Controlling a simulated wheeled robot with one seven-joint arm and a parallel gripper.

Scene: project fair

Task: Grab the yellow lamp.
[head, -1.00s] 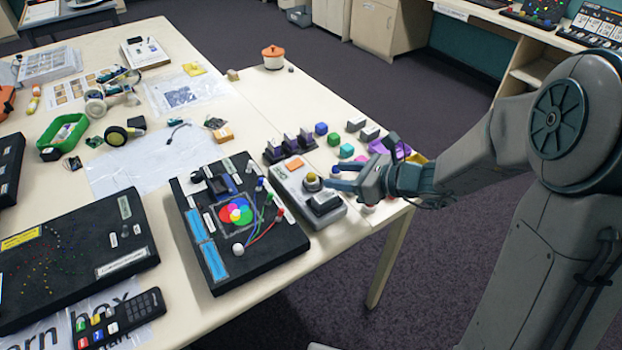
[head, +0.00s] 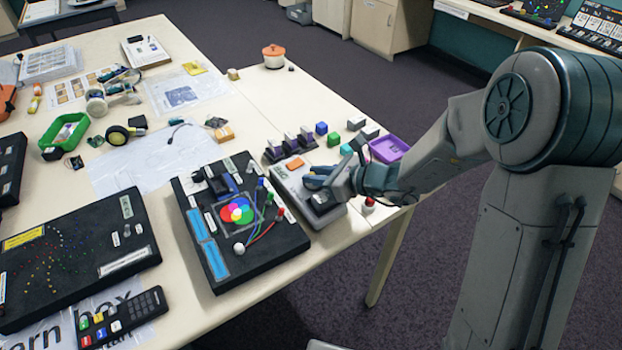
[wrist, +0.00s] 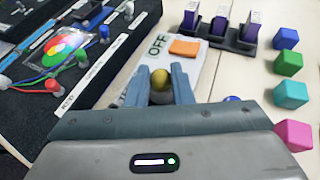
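The yellow lamp (wrist: 160,78) is a small round yellow knob on a grey box (head: 285,176), which has an orange patch and an "OFF" label. In the wrist view the lamp sits between my two blue-grey fingers, with one finger against each side. My gripper (head: 314,178) is over the box and looks shut on the lamp. In the head view the fingers hide the lamp. The lamp's lower part is a grey cylinder in the wrist view.
A black board with a colour wheel (head: 238,210) lies just left of the box. A black rack (head: 290,150) with purple-topped pieces stands behind it. Coloured cubes, a purple tray (head: 389,149) and a red-topped knob (head: 369,203) are to the right, near the table edge.

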